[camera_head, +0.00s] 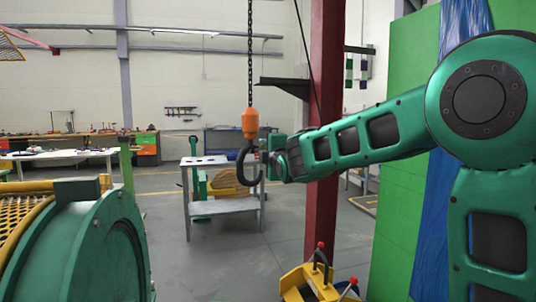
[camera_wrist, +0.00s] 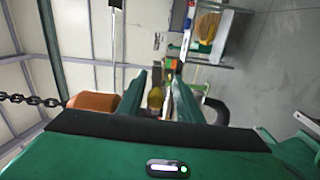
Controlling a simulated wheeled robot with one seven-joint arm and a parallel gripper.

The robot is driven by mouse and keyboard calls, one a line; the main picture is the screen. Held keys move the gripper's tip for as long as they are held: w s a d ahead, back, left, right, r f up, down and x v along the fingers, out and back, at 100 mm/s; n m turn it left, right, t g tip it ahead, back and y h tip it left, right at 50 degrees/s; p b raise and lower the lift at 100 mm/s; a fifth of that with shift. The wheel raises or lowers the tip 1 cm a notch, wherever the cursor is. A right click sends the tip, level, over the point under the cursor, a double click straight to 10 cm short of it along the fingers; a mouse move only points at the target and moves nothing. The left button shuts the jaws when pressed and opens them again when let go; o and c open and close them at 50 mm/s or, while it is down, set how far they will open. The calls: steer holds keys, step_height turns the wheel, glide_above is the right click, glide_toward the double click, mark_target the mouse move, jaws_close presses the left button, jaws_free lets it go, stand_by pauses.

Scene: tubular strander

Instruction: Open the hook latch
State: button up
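A dark hook (camera_head: 243,168) hangs below an orange hook block (camera_head: 250,122) in the head view. In the wrist view the orange block (camera_wrist: 96,102) is left of my fingers and part of the dark hook (camera_wrist: 216,110) shows on the right. My gripper (camera_head: 268,158) is at the hook's open right side. In the wrist view its green fingers (camera_wrist: 161,82) stand apart, so it is open. A small yellowish piece (camera_wrist: 156,98) shows between them; I cannot tell whether it is the latch. The latch is too small to make out in the head view.
The block hangs on a chain (camera_head: 250,50). A grey table (camera_head: 224,205) stands behind the hook. A red column (camera_head: 324,120) is behind my arm. A green machine drum (camera_head: 85,250) is at lower left, and a yellow part (camera_head: 310,284) is at bottom centre.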

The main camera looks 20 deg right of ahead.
steer(key=shift+s, duration=0.1)
steer(key=s, duration=1)
steer(key=shift+s, duration=0.25)
steer(key=s+d+f+m+g+h, duration=0.3)
steer(key=s+d+f+m+g, duration=0.75)
steer(key=s+d+f, duration=0.6)
steer(key=s+f+m+g+y, duration=0.1)
steer(key=s+f+m+g, duration=0.3)
steer(key=s, duration=0.9)
steer(key=s+f+m+g+y, duration=0.2)
steer(key=s+f+m, duration=0.7)
steer(key=s, duration=0.5)
steer(key=shift+d+f+m+g, duration=0.3)
steer(key=shift+d+m+g, duration=0.1)
steer(key=shift+g, duration=0.45)
